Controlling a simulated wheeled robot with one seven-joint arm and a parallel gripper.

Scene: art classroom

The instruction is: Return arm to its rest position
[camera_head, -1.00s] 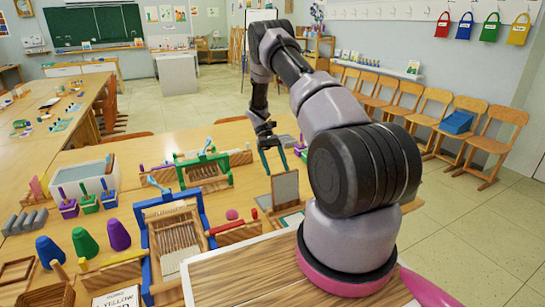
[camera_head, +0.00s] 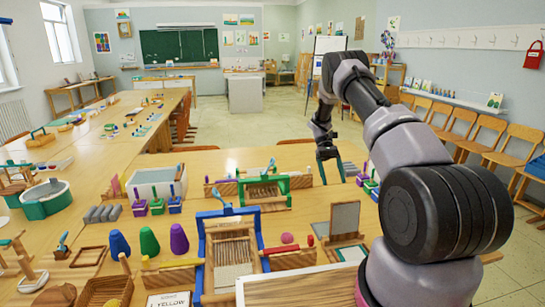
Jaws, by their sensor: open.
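My arm rises on the right side of the head view, bends at the top and hangs down at its far end. My gripper (camera_head: 332,171) points down above the far right part of the near table (camera_head: 215,167). Its two fingers are apart and nothing shows between them. A green loom (camera_head: 264,191) is to its left, and a small upright grey panel (camera_head: 345,218) stands nearer to me, below it in the picture. The gap between the fingertips and the tabletop is hard to judge.
A blue loom (camera_head: 229,245), coloured cones (camera_head: 149,240), a white bin (camera_head: 153,182) and a green tub (camera_head: 46,198) crowd the near table. Wooden chairs (camera_head: 512,146) line the right wall. Floor is open beyond the table, before a white cabinet (camera_head: 244,93).

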